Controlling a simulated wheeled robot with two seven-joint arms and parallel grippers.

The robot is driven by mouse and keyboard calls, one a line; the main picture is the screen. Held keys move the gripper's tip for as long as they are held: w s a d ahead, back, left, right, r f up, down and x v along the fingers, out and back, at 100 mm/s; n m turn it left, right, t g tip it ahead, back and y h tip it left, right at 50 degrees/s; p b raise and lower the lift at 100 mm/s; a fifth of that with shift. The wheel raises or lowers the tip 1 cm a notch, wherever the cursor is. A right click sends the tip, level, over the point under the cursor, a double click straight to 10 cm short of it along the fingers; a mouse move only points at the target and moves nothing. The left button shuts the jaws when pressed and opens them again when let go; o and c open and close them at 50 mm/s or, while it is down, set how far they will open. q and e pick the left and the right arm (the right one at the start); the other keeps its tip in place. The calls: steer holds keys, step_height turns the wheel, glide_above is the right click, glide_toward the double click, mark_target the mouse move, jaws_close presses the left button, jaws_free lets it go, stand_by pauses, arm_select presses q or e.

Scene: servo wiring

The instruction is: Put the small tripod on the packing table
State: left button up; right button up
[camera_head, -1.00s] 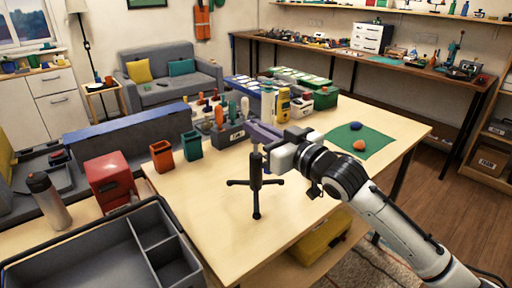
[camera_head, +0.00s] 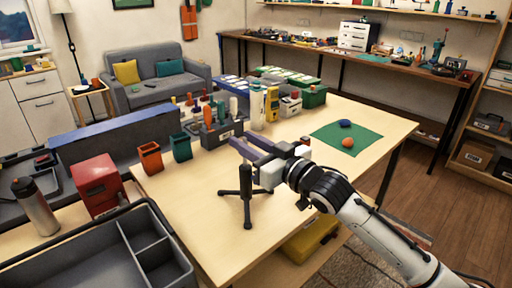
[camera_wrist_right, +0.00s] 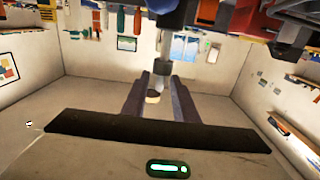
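The small black tripod (camera_head: 247,211) stands upright on the light wooden table (camera_head: 205,231), near its front edge, legs spread. My right gripper (camera_head: 246,147) reaches in from the right at the height of the tripod's top. Its two purplish fingers are apart, with a gap between them, and the near finger partly hides the tripod's top. In the right wrist view the fingers (camera_wrist_right: 158,85) are also apart, and a grey post (camera_wrist_right: 163,45) shows between and beyond their tips. I cannot tell whether they touch it. My left gripper is not in view.
Orange (camera_head: 150,158) and teal (camera_head: 181,147) bins and a grey tool caddy (camera_head: 220,133) stand behind the tripod. A green mat (camera_head: 362,149) with a blue and an orange piece lies right. A grey divided tray (camera_head: 135,262) is front left. A long bench (camera_head: 385,71) runs along the back wall.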

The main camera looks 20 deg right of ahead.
steer(key=b+v, duration=0.1)
steer(key=v, duration=1)
steer(key=shift+s, duration=0.35)
steer(key=shift+d, duration=0.1)
stand_by(1.4)
